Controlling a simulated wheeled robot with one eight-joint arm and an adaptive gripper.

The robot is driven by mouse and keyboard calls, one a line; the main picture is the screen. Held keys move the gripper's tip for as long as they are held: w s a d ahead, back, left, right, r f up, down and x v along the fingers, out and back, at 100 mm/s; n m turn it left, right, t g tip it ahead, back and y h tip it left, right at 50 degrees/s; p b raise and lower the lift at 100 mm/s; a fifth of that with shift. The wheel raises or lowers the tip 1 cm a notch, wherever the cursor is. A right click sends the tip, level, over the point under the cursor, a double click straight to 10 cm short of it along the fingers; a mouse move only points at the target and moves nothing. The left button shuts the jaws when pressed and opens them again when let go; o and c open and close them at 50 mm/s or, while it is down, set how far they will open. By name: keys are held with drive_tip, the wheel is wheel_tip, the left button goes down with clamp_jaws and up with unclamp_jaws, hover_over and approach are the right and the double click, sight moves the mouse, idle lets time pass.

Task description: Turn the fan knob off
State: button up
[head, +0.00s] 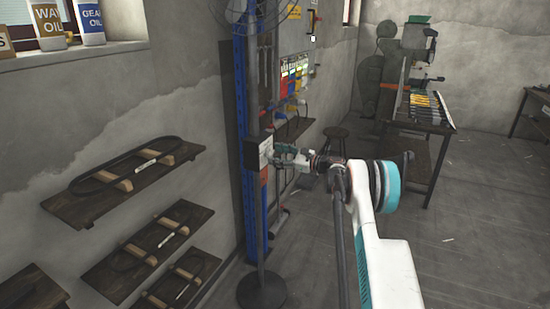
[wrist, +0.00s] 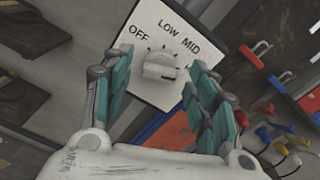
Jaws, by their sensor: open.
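The fan knob (wrist: 160,66) is a light grey dial on a white plate marked OFF, LOW and MID in the wrist view. I cannot tell for sure which mark it points at. My gripper (wrist: 160,88) is open, with its teal fingers on either side of the knob and apart from it. In the head view my gripper (head: 283,158) is at the fan's control box (head: 258,154), which sits on the fan's stand. The fan cage (head: 255,10) shows at the top edge. The knob itself is hidden in the head view.
The fan's round base (head: 262,291) stands on the floor. Wooden wall shelves (head: 140,182) are at the left. A blue post (head: 240,110) and a panel with coloured tags (head: 296,70) are behind the stand. A workbench (head: 425,125) is at the right; the floor between is mostly clear.

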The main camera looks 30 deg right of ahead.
drive_tip(key=shift+w+a, duration=0.45)
drive_tip(key=shift+w, duration=0.1)
drive_tip(key=c, duration=1.1)
drive_tip(key=shift+o, duration=0.2)
